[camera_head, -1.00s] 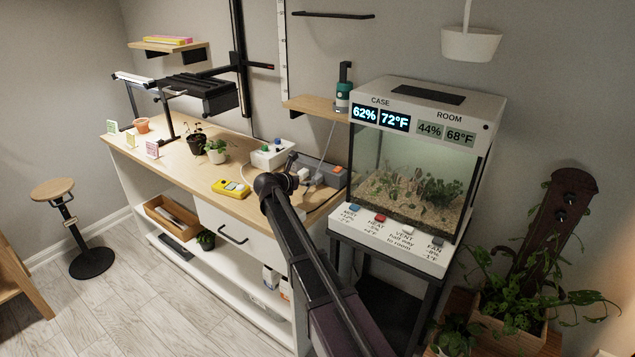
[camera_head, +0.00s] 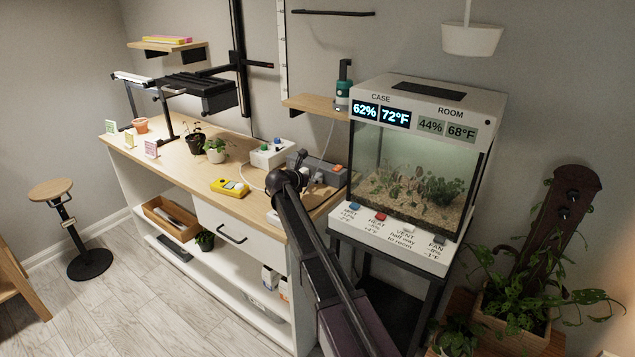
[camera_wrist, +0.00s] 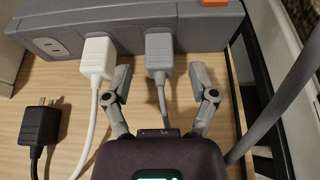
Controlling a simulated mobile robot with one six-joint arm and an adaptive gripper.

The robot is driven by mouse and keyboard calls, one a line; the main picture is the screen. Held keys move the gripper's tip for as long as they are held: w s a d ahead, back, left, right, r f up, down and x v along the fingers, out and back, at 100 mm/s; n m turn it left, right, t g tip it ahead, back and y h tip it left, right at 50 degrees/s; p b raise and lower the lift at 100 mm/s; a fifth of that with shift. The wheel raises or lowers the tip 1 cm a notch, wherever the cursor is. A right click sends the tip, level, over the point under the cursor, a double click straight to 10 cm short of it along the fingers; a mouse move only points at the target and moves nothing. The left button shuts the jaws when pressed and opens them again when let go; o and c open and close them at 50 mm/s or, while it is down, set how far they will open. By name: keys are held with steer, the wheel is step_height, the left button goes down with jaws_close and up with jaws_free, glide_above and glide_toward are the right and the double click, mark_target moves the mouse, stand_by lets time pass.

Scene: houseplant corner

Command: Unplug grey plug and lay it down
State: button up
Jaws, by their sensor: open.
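The grey plug (camera_wrist: 159,58) sits in the grey power strip (camera_wrist: 200,32), its grey cord running down toward my gripper in the wrist view. My gripper (camera_wrist: 160,76) is open and empty, one finger to the left of the grey plug and one to the right, with gaps showing. The left finger lies between the grey plug and a white plug (camera_wrist: 97,58), close to the white one. How high the fingers are above the plug is hard to tell. In the head view my arm partly hides the strip (camera_head: 325,172) at the bench's right end.
A black plug (camera_wrist: 40,126) lies loose on the wooden bench, left of the white cord. A thick grey cable (camera_wrist: 285,98) passes on the right near a dark edge. The terrarium (camera_head: 415,170) stands right of the bench. A yellow device (camera_head: 230,187) lies on the bench.

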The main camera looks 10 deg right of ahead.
mark_target(314, 178)
steer(key=shift+b+x, duration=0.55)
steer(key=shift+x, duration=1.3)
steer(key=shift+c, duration=0.2)
jaws_close()
steer(key=shift+s+a, duration=0.15)
steer(key=shift+s+a, duration=0.65)
steer(key=shift+a, duration=0.05)
steer(key=shift+s+a, duration=0.5)
steer(key=shift+s+a, duration=0.5)
